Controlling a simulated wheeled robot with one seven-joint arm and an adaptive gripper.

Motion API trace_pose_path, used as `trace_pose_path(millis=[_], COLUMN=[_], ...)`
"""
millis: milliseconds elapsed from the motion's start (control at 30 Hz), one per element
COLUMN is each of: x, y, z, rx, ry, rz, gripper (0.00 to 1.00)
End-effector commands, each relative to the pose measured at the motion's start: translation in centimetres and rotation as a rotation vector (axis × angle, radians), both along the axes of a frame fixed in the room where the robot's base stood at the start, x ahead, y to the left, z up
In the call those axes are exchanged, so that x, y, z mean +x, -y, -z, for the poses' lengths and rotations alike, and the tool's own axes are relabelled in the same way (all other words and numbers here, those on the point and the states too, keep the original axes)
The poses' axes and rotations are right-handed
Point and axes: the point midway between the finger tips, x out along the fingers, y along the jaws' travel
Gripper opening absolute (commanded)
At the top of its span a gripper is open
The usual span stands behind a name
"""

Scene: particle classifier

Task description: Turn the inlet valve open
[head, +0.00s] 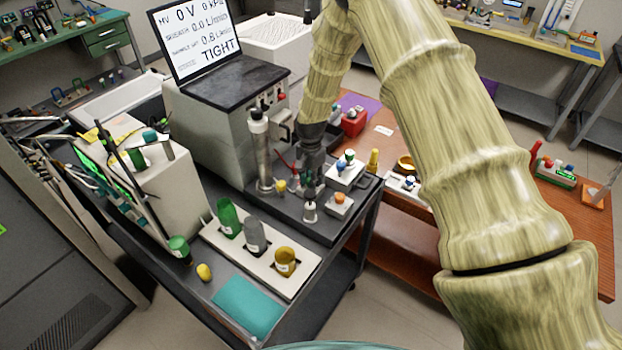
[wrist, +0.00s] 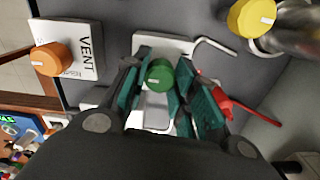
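A round green knob (wrist: 160,75) with a pale mark sits on a white plate (wrist: 150,42) in the wrist view; no label on it can be read, so I cannot confirm it is the inlet valve. My gripper (wrist: 156,88) has one teal-padded finger on each side of the knob. The fingers look open, with a small gap on the left; contact on the right is unclear. In the head view my gripper (head: 308,188) is low over the dark apparatus base and hides this knob. An orange knob (wrist: 51,59) on a plate marked VENT lies to the left, also in the head view (head: 340,198).
A yellow knob (wrist: 252,16) sits beside a metal cylinder (wrist: 298,25) at the upper right. A red-handled part (wrist: 222,102) lies close to the right finger. A screen (head: 195,38) reads TIGHT. A tray of bottles (head: 275,280) stands in front of the apparatus.

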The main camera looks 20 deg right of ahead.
Motion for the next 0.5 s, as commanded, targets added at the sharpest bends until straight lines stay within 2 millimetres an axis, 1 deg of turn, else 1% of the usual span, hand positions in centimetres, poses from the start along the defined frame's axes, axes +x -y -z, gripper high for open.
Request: trace_pose_path(millis=[267,500], x=[0.01,0.01], y=[0.0,0.0], z=[0.03,0.19], rx=[0.0,0.0], ry=[0.0,0.0], rz=[-0.012,-0.099], gripper=[0.03,0.03])
